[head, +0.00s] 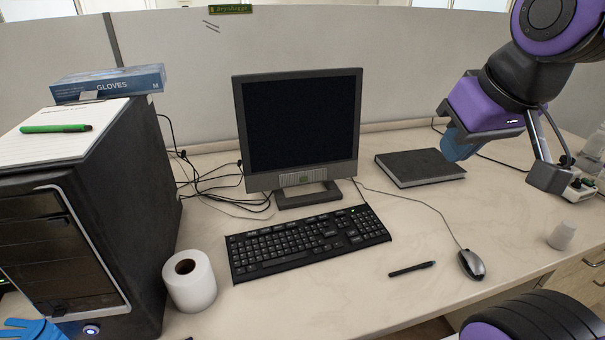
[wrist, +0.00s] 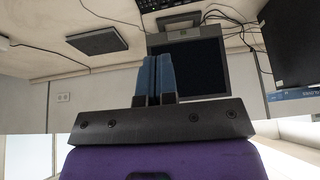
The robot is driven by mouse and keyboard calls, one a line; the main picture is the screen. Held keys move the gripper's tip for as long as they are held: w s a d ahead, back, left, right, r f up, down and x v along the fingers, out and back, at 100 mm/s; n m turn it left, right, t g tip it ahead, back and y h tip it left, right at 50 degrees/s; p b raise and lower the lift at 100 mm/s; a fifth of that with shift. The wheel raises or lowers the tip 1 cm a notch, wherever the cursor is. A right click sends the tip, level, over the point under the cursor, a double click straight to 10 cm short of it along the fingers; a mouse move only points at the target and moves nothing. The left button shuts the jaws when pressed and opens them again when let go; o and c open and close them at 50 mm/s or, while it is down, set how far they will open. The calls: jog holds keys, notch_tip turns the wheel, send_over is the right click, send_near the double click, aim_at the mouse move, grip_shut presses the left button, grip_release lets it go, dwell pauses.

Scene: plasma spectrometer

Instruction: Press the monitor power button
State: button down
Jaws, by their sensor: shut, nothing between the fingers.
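The black monitor (head: 301,122) stands upright at the back middle of the desk, its screen dark. Its grey lower bezel (head: 302,178) faces me; I cannot make out the power button on it. My gripper (head: 458,148) is right of the monitor, above the black book and well apart from the screen. Its blue fingers are together with nothing between them. In the wrist view, which is upside down, the fingers (wrist: 157,62) overlap part of the monitor (wrist: 203,72), which is farther off.
A black book (head: 420,168) lies right of the monitor. A keyboard (head: 306,242), pen (head: 411,269), mouse (head: 471,264) and paper roll (head: 189,281) are in front. A computer tower (head: 140,190) with a lit button (head: 91,329) stands left. Cables run behind; a partition (head: 400,60) closes the back.

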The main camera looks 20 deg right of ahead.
aim_at(304, 179)
dwell(0.3)
jog(key=w+a+f+m+g+y, duration=0.2)
jog(key=w+a+f+m+y, duration=0.4)
jog(key=w+m, duration=0.3)
jog(key=w+a+f+m+g+y, duration=0.2)
jog(key=w+a+f+m+y, duration=0.4)
jog(key=w, duration=0.5)
jog(key=w+d+f+m+t, duration=0.1)
jog(key=w+f+m+t, duration=0.2)
jog(key=w+f+m, duration=0.2)
jog(key=w+d+f+m+t, duration=0.2)
jog(key=w+f+m+t, duration=0.1)
jog(key=f+m, duration=0.4)
jog(key=w+d+f+m+t, duration=0.2)
jog(key=w+f+m, duration=0.4)
jog(key=f, duration=0.3)
jog(key=shift+w+f+m+t, duration=0.3)
jog(key=shift+f+m+t, duration=0.1)
jog(key=shift+m+t, duration=0.2)
jog(key=shift+w+d+f+m+h, duration=0.1)
jog(key=shift+d+f+m+h, duration=0.1)
jog(key=shift+f+m+h, duration=0.25)
jog(key=shift+w+f, duration=0.15)
jog(key=shift+w, duration=1.3)
jog(key=shift+w+f, duration=0.2)
jog(key=shift+w, duration=1.3)
jog(key=shift+w+f, duration=0.15)
jog(key=shift+w, duration=1.3)
